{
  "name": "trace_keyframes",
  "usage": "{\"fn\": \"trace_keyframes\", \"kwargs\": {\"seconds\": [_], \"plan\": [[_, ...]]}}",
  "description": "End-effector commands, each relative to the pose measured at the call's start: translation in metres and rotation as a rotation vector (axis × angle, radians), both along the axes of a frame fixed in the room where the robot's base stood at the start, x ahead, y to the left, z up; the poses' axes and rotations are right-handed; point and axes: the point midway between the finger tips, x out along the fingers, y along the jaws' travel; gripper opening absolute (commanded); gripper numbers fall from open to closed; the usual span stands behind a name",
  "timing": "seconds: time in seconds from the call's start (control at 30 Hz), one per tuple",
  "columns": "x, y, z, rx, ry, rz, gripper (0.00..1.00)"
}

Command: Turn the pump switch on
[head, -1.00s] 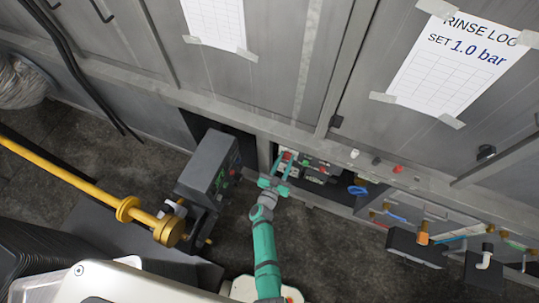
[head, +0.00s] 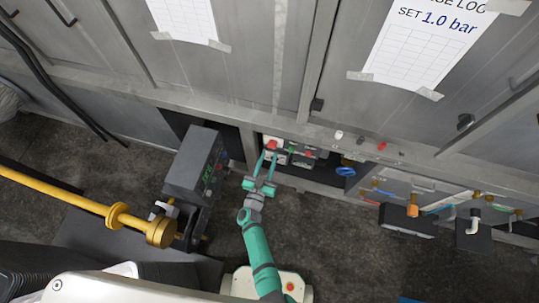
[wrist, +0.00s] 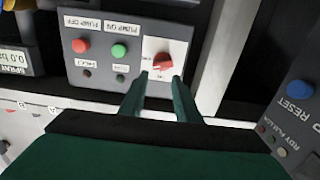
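The control panel (wrist: 100,72) is a grey plate whose labels appear upside down in the wrist view. It carries a red button (wrist: 81,46) beside a "PUMP OFF" label and a green button (wrist: 119,51) beside a "PUMP ON" label. At its right is a red rotary switch (wrist: 162,62) on a white plate; its small lettering is unreadable. My gripper (wrist: 160,77) is open, its fingertips on either side of the red switch's near end, with gaps visible. In the head view, my gripper (head: 268,155) reaches the panel opening at the red switch (head: 271,144).
A dark box with a blue "P RESET" button (wrist: 300,89) is close at the wrist view's right. In the head view, a grey box (head: 196,163) stands left of my gripper and a blue handle (head: 346,171) is right.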

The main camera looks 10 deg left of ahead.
Motion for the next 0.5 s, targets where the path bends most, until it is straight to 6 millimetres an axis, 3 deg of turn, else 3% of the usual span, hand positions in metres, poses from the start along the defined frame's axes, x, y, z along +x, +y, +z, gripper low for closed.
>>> {"fn": "trace_keyframes", "kwargs": {"seconds": [0.5], "plan": [[-0.031,0.003,0.0,0.0,0.0,-0.001,0.3]]}}
